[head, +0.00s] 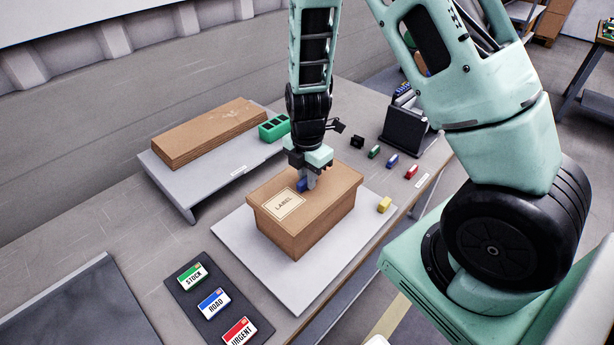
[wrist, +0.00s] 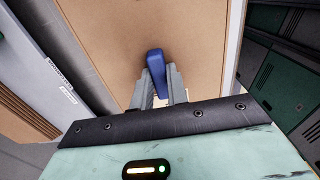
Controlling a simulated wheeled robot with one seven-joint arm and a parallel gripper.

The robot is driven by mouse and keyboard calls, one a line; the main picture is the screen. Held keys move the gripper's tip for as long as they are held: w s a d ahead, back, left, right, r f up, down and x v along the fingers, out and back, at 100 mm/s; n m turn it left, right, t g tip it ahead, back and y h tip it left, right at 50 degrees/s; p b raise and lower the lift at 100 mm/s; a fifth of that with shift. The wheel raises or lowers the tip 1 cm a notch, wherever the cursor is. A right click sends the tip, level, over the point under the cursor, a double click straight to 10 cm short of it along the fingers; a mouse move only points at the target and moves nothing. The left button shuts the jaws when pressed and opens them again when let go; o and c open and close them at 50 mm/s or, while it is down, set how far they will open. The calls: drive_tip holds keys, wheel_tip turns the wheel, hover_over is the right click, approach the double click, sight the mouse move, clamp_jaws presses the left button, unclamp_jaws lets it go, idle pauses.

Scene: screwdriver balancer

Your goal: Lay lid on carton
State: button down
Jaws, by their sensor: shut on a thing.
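A brown carton (head: 290,239) stands on a pale grey board on the bench. A brown lid (head: 335,180) lies over its top, its rim overhanging the sides, with no clear gap between them in the head view. A cream LABEL sticker (head: 284,205) is on the lid's left part. My gripper (head: 306,184) points down above the lid, shut on a small blue piece (wrist: 155,66). Brown lid surface (wrist: 115,50) fills the middle of the wrist view behind the blue piece. I cannot tell whether the blue piece is fixed to the lid. The carton's far side is hidden.
Brown flat boards (head: 208,133) and a green holder (head: 273,128) rest on a raised grey shelf at the back left. Small coloured blocks (head: 384,205) and a black bin (head: 406,129) stand to the right. A dark mat with STOCK, ROAD and URGENT cards (head: 214,303) lies in front.

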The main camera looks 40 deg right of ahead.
drive_tip(key=shift+f, duration=0.25)
idle(0.4)
drive_tip(key=shift+f+b, duration=1.05)
drive_tip(key=shift+b, duration=0.1)
drive_tip(key=shift+f+b, duration=0.35)
idle(0.3)
drive_tip(key=c, duration=1.3)
unclamp_jaws()
drive_tip(key=shift+r, duration=0.1)
wheel_tip(320, 180, up, 17)
drive_tip(key=shift+r+b, duration=0.15)
drive_tip(key=shift+b, duration=0.25)
